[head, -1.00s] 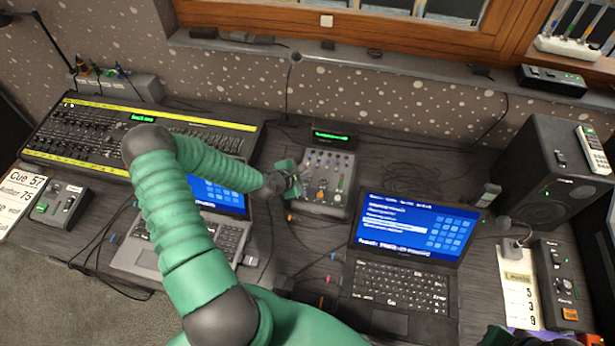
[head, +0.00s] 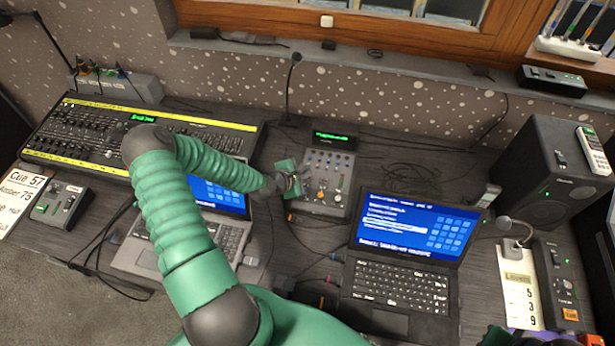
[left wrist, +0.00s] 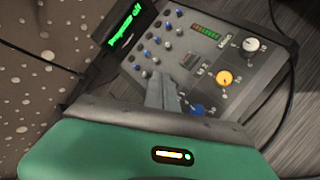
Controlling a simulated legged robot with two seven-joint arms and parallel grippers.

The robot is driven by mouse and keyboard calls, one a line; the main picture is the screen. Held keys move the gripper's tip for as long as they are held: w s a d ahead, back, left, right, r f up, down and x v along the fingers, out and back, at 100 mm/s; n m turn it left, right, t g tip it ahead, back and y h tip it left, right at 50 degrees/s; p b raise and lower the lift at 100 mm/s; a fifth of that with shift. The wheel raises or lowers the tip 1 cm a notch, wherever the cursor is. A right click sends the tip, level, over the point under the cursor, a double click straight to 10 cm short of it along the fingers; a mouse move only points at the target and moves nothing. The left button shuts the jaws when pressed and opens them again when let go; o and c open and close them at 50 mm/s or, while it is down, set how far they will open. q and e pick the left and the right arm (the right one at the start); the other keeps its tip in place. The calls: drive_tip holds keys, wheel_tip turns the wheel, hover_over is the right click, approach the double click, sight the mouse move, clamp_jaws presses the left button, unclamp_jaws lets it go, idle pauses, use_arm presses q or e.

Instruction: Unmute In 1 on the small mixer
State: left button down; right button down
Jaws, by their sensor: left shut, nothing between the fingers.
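The small mixer (head: 326,183) is a grey box with several knobs, standing on the desk between the two laptops. It fills much of the left wrist view (left wrist: 205,50), with rows of small knobs, a level meter, and white, orange and blue larger knobs. My left gripper (head: 298,178) is at the mixer's left side in the head view. In the left wrist view its fingers (left wrist: 163,92) are shut and empty, over the mixer's face. They hide part of the panel, and I cannot tell whether they touch it. The In 1 mute control cannot be made out.
A small green-lit display (head: 333,138) stands behind the mixer. An open laptop (head: 405,255) is at its front right, another (head: 200,225) partly under my left arm. A large fader console (head: 85,135) lies left, a speaker (head: 548,170) right. Cables cross the desk.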

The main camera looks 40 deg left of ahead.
use_arm(q)
drive_tip(key=shift+f, duration=0.1)
idle(0.3)
drive_tip(key=shift+f, duration=0.3)
drive_tip(key=shift+r, duration=0.5)
drive_tip(key=shift+p, duration=0.3)
wheel_tip(320, 180, up, 6)
drive_tip(key=p, duration=0.5)
drive_tip(key=shift+s+d, duration=0.2)
drive_tip(key=shift+s, duration=0.15)
